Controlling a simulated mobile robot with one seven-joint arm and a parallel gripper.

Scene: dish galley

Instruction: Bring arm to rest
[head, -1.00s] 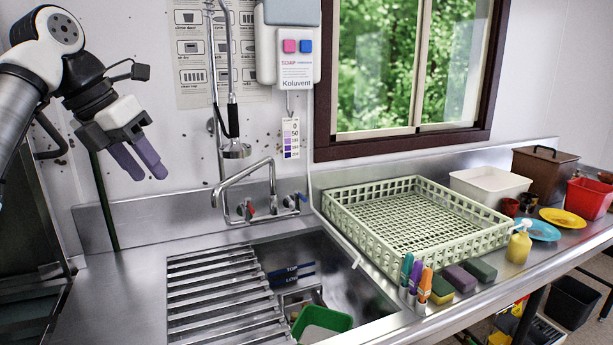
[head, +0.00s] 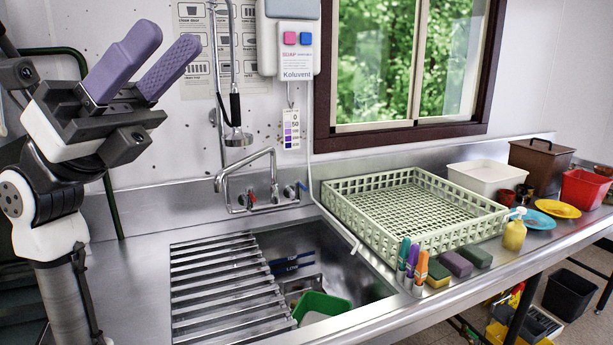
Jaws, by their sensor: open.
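My gripper (head: 152,58) is at the upper left of the head view, raised above the left end of the steel counter. Its two purple fingers point up and to the right. They stand apart with nothing between them, so it is open and empty. My arm rises from the lower left edge of the view, and the gripper is in front of the wall poster, hiding part of it. It touches nothing that I can see.
The sink (head: 345,270) holds a green tub (head: 338,304) beside a slatted rack (head: 222,285). A curved faucet (head: 245,165) and hanging sprayer (head: 237,137) stand behind. A pale green dish rack (head: 470,232) sits right of the sink. Bare counter (head: 125,275) lies left.

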